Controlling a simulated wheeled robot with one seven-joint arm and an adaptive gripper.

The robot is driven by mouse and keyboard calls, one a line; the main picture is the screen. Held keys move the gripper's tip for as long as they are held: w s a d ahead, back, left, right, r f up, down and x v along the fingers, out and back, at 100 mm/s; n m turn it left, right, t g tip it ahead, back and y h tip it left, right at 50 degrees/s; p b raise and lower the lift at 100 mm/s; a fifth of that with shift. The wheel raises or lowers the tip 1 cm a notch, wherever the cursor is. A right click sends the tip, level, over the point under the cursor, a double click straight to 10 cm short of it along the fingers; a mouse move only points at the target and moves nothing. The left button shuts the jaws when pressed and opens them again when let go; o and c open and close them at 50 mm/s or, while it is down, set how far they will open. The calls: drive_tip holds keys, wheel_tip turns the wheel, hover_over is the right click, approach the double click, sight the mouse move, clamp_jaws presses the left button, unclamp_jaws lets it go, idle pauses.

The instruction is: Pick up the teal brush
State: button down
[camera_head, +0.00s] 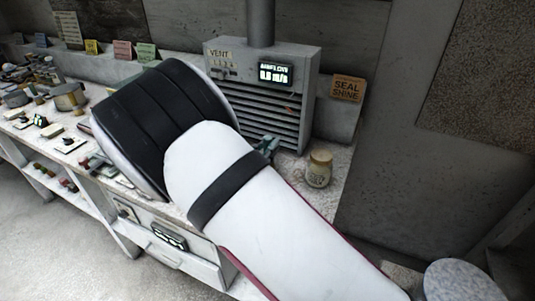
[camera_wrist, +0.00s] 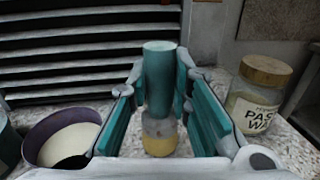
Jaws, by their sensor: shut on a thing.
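The teal brush shows in the wrist view as an upright teal cylinder (camera_wrist: 159,72) between the jaws. Below it is a pale grey and yellow part, which looks like its lower end; I cannot tell whether that end touches the bench. My gripper (camera_wrist: 162,95), with teal pads on its fingers, is shut on the brush. In the head view my arm hides most of the gripper; a small teal piece (camera_head: 268,145) shows past the arm in front of the vent, and I cannot tell whether it is brush or finger.
A paste wax jar (camera_wrist: 258,92) stands right of the gripper. A purple bowl (camera_wrist: 65,138) with pale contents stands left. The slatted vent unit (camera_head: 262,95) is close behind. Several small items and a metal tin (camera_head: 69,97) crowd the bench at the left.

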drive_tip(key=a+r+v, duration=0.1)
drive_tip(key=r+v, duration=0.1)
drive_tip(key=v, duration=1.4)
drive_tip(key=shift+w+a+r, duration=0.15)
drive_tip(key=shift+w, duration=0.3)
